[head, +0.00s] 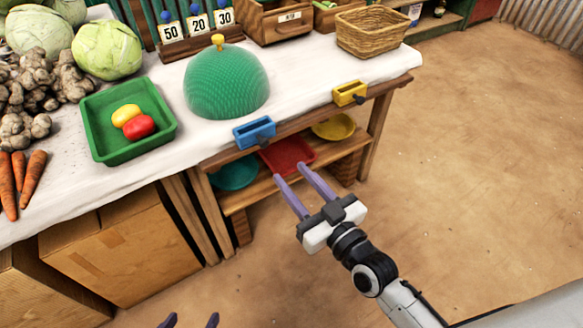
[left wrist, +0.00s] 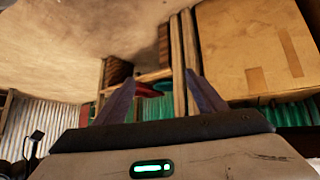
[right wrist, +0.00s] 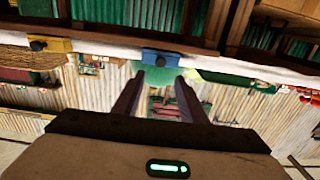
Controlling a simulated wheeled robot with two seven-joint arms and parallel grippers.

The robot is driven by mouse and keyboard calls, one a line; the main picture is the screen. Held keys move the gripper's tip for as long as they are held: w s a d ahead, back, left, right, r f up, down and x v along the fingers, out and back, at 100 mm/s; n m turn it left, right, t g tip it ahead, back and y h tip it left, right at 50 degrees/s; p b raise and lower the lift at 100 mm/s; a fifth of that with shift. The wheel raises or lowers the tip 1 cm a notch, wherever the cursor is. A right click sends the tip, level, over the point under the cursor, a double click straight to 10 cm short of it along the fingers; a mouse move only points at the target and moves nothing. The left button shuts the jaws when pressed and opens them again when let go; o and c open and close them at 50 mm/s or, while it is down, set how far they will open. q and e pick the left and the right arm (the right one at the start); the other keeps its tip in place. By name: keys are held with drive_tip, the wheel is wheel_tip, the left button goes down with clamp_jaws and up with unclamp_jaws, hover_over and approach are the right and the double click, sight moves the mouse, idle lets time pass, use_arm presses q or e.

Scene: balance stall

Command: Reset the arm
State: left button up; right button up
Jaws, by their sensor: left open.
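My right gripper (head: 305,190) reaches in from the lower right of the head view. Its two purple fingers are apart with nothing between them, in front of the stall's shelf and clear of the table edge. In the right wrist view its fingers (right wrist: 158,85) point toward the blue holder on the table edge. My left gripper (head: 191,321) shows only as two purple fingertips at the bottom edge of the head view. It is open and empty in the left wrist view (left wrist: 162,85), low in front of the stall. The rest of the left arm is hidden.
The table (head: 310,75) carries a green dome (head: 226,85), a green tray (head: 105,152) with yellow and red items, and vegetables. Blue (head: 254,133) and yellow (head: 349,93) holders jut from its edge. Boxes (head: 130,255) stand below. The floor (head: 480,160) to the right is clear.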

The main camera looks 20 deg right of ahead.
use_arm(q)
wheel_tip(320, 180, up, 7)
drive_tip(key=p, duration=0.9)
drive_tip(key=shift+a+p, duration=0.25)
drive_tip(key=shift+p, duration=0.15)
use_arm(e)
drive_tip(key=s+d+f+g+h, duration=0.1)
drive_tip(key=s+f+g, duration=0.2)
drive_tip(key=s, duration=0.3)
drive_tip(key=s+d+f+m+g+h, duration=0.1)
drive_tip(key=s+f+g, duration=0.1)
drive_tip(key=s, duration=0.4)
drive_tip(key=s+d+f+g+h, duration=0.1)
drive_tip(key=s+f+g, duration=0.2)
drive_tip(key=s, duration=0.4)
drive_tip(key=shift+d+f+g, duration=0.3)
drive_tip(key=shift+f, duration=0.5)
use_arm(q)
drive_tip(key=shift+s+f, duration=0.2)
drive_tip(key=shift+s, duration=0.1)
